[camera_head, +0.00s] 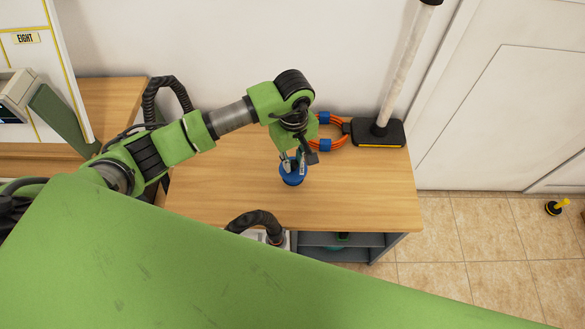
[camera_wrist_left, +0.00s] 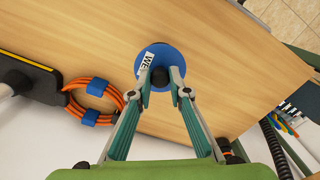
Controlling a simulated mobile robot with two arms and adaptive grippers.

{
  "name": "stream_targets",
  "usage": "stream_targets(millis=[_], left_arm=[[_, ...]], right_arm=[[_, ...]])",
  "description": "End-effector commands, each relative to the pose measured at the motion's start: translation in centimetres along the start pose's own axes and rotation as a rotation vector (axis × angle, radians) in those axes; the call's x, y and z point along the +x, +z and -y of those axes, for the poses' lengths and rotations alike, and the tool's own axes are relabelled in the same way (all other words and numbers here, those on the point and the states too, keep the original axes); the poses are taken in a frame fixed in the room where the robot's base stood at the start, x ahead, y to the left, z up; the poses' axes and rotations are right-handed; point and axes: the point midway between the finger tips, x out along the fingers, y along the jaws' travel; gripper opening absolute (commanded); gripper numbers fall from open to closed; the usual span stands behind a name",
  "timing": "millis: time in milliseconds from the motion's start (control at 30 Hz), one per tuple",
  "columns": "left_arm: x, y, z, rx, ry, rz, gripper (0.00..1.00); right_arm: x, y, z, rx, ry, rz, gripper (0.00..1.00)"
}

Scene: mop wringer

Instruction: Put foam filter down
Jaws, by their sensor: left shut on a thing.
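The foam filter appears to be the round blue piece (camera_head: 291,177) with a black knob, over the wooden table (camera_head: 360,195). In the left wrist view the blue disc (camera_wrist_left: 173,56) carries a white label with dark letters, partly covered by a finger. My left gripper (camera_head: 299,160) points down at it. In the left wrist view its two fingers (camera_wrist_left: 161,77) are shut on the black knob of the filter. I cannot tell whether the disc touches the table or hangs just above it. My right gripper is not in view.
An orange cable coil (camera_head: 326,131) with blue ties lies behind the filter. Beside it a pale pole stands on a black base (camera_head: 379,133). Bare tabletop lies to the right and front. A black and yellow item (camera_head: 556,207) is on the tiled floor.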

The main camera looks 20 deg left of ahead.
Motion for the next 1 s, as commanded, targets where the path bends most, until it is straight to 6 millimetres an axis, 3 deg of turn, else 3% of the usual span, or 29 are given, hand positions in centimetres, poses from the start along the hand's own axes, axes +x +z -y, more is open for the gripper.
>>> stream_targets(millis=[233, 633, 667, 700, 733, 1000], left_arm=[[3.7, -0.4, 0.0, -0.001, -0.001, 0.004, 0.00], [4.1, -0.5, -0.1, 0.000, 0.000, -0.001, 0.00], [4.1, -0.5, 0.0, 0.000, 0.000, 0.000, 0.20], [4.0, -0.5, -0.1, 0.000, 0.000, 0.000, 0.30], [4.0, -0.5, 0.0, 0.000, 0.000, 0.000, 0.34], [4.0, -0.5, 0.0, 0.000, -0.001, 0.001, 0.34]], right_arm=[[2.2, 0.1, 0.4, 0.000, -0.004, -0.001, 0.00], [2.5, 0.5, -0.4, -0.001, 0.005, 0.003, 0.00], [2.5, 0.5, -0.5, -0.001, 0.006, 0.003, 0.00], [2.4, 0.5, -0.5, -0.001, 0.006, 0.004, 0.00], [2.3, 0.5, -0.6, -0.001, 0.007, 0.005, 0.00], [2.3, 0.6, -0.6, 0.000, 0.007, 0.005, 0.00]])
